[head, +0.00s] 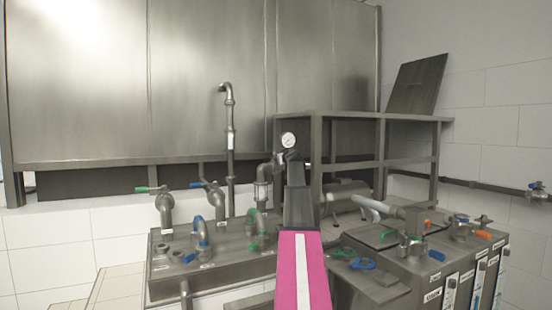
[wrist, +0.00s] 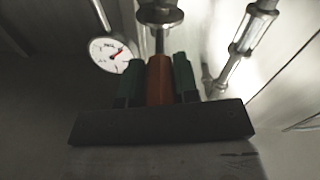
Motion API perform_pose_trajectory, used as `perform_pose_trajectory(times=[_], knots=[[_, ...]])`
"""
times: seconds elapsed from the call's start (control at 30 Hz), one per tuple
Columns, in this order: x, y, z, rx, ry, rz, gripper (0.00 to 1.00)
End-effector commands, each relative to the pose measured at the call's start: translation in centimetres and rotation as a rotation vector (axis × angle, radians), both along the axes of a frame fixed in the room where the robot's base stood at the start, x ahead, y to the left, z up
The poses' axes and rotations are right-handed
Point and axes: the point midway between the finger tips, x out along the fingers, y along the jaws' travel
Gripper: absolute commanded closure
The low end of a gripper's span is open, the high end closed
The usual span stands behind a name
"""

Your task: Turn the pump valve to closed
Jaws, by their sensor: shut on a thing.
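In the wrist view my gripper (wrist: 158,84) has its two green fingertips on either side of an orange-brown valve handle (wrist: 159,78), and it is shut on it. The handle joins a thin metal stem that leads to a round metal fitting (wrist: 160,14) on a pipe. In the head view my gripper (head: 293,157) is dark and reaches to just below the pressure gauge. It hides the handle there. I cannot tell from these frames whether the valve stands open or closed.
The pressure gauge (head: 288,140) is close beside my gripper; it also shows in the wrist view (wrist: 110,55). A vertical pipe (wrist: 240,45) stands on the other side. Taps with green and blue handles (head: 208,233) stand to the left, and a metal frame shelf (head: 380,117) is behind.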

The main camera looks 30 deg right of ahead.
Motion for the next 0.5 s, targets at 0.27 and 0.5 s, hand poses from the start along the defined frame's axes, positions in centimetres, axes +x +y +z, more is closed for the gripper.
perform_pose_trajectory(times=[0.27, 0.5], knots=[[-0.5, -1.8, -0.1, -0.002, 0.001, 0.061, 1.0], [-0.7, -2.2, -0.1, -0.002, 0.002, 0.089, 1.0]])
